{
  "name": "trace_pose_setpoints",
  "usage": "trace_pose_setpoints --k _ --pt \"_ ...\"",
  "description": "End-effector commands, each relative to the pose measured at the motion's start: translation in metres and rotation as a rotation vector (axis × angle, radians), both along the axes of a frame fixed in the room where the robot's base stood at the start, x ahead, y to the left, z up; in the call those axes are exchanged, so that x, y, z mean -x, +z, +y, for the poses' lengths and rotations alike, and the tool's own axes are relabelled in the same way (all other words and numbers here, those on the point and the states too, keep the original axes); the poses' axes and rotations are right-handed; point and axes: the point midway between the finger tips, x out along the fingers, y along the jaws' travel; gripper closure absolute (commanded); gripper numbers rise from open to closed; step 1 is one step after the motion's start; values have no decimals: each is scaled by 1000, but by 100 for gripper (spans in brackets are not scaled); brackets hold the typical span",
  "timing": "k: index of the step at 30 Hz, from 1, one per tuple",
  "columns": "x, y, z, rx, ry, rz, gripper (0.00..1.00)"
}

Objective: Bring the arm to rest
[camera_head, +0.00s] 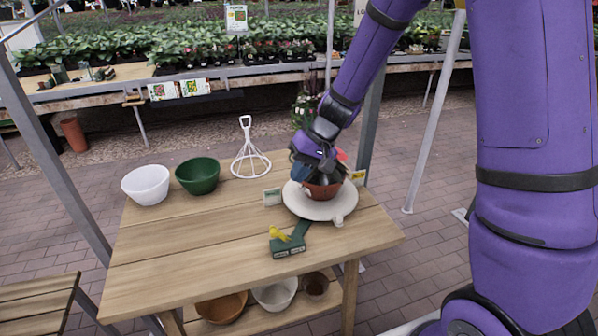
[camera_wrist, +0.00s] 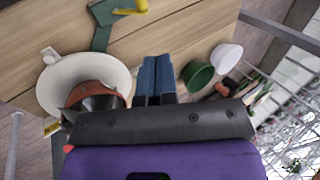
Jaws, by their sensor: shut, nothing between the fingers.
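My purple arm reaches over the wooden table (camera_head: 170,260) from the right. My gripper (camera_head: 302,172) is low over the table's right part, close to a terracotta pot (camera_head: 322,190) on a round white stand (camera_head: 340,207). In the wrist view my gripper (camera_wrist: 156,62) has its two blue fingers side by side with nothing between them. The terracotta pot (camera_wrist: 88,92) and white stand (camera_wrist: 62,72) lie left of the fingers there. Part of the pot is hidden behind my gripper in the head view.
A white bowl (camera_head: 146,184), a green bowl (camera_head: 198,175) and a white wire frame (camera_head: 250,155) stand along the back edge. A green object with a yellow top (camera_head: 284,243) lies in front of the stand. Pots fill the lower shelf. The table's left front is clear.

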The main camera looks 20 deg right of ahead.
Motion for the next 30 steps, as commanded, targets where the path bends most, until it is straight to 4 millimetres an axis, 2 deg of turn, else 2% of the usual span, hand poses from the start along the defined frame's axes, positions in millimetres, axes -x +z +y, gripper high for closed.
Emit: trace_pose_setpoints --k 14,17,20,23,30 --pt "0 2 0 0 0 0 100" --pt "2 7 -1 3 2 -7 100" --pt "9 23 -4 16 9 -24 100" --pt "21 49 -10 38 20 -51 100" --pt "65 110 -27 119 38 -122 100"
